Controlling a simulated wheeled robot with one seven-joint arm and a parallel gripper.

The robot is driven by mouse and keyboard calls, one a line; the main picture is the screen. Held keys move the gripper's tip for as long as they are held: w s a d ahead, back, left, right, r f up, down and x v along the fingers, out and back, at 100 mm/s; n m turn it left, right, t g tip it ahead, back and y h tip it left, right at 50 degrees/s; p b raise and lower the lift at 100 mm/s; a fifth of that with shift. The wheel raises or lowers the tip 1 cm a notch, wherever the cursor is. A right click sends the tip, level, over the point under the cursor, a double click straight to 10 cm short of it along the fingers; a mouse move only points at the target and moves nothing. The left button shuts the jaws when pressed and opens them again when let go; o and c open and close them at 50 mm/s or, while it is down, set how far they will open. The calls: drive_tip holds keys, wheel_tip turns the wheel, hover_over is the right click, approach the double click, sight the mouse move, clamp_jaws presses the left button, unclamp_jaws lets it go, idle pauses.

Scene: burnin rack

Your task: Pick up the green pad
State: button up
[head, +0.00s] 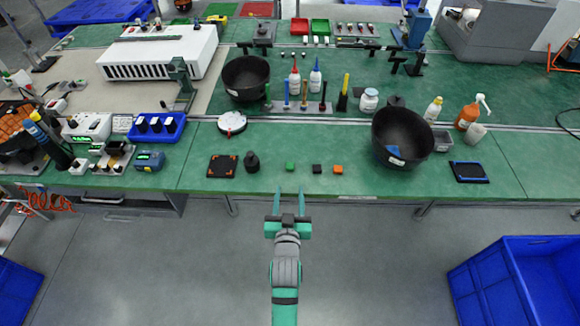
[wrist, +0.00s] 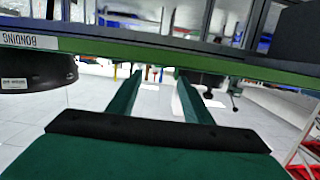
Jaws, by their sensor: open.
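The green pad (head: 290,166) is a small green block lying on the green bench top near its front edge, left of a black block and an orange block. My gripper (head: 290,192) is open and empty, in front of the bench edge and just short of the pad. Its two teal fingers (wrist: 160,95) also show in the wrist view, spread apart with nothing between them. The pad is not visible in the wrist view, which looks toward the bench edge and the space under it.
A black block (head: 317,169) and an orange block (head: 338,169) lie right of the pad. A dark knob-like item (head: 252,162) and a black square plate (head: 222,166) are to the left. A large black bowl (head: 402,137) stands at right. A blue crate (head: 515,280) is on the floor.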

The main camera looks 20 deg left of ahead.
sight(290, 169)
drive_tip(key=x, duration=0.4)
drive_tip(key=shift+w, duration=0.15)
drive_tip(key=shift+r+x, duration=0.15)
drive_tip(key=shift+x, duration=1.2)
drive_tip(key=shift+r+x, duration=0.2)
drive_tip(key=shift+x, duration=1.2)
drive_tip(key=shift+a, duration=0.2)
drive_tip(key=shift+c, duration=0.4)
drive_tip(key=c, duration=1)
